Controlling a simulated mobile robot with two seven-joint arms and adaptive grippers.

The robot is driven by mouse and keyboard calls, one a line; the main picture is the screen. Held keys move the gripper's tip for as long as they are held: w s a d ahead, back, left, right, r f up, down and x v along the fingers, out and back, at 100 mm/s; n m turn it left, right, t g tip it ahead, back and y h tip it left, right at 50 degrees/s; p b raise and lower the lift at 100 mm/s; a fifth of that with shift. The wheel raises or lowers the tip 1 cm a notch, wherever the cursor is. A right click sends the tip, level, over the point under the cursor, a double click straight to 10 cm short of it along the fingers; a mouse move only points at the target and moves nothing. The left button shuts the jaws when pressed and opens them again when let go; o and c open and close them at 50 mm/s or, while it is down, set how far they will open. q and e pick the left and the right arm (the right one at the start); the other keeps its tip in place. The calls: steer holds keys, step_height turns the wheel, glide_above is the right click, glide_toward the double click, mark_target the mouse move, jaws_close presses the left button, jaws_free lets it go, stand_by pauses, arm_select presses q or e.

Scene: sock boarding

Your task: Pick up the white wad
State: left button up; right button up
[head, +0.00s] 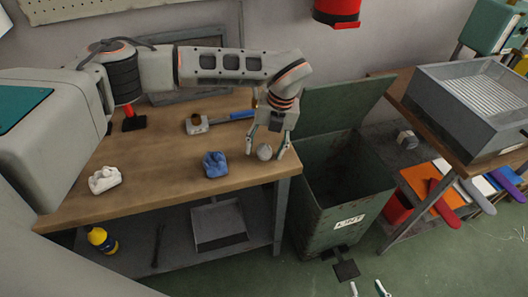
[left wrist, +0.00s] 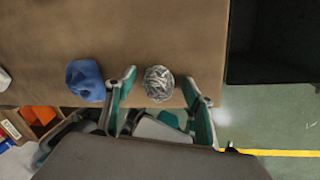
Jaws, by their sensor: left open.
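A white crumpled wad (head: 104,179) lies at the front left of the wooden table; a white piece at the left edge of the left wrist view (left wrist: 4,79) seems to be it. A blue wad (head: 215,164) lies near the table's middle front, also in the left wrist view (left wrist: 86,80). A grey-silver crumpled ball (head: 264,152) lies near the right corner. My left gripper (head: 266,148) points down, open, with its fingers on either side of this ball (left wrist: 158,84), apart from it. My right gripper (head: 368,289) shows only two separated fingertips at the bottom edge.
A blue-handled hammer (head: 226,119) lies behind the ball on the wooden table (head: 160,160). An open green bin (head: 340,190) stands right of the table. A metal basin (head: 475,105) stands further right. A yellow bottle (head: 102,240) is on the lower shelf.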

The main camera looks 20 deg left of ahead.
arm_select(q)
steer(key=c, duration=1)
steer(key=shift+r, duration=0.1)
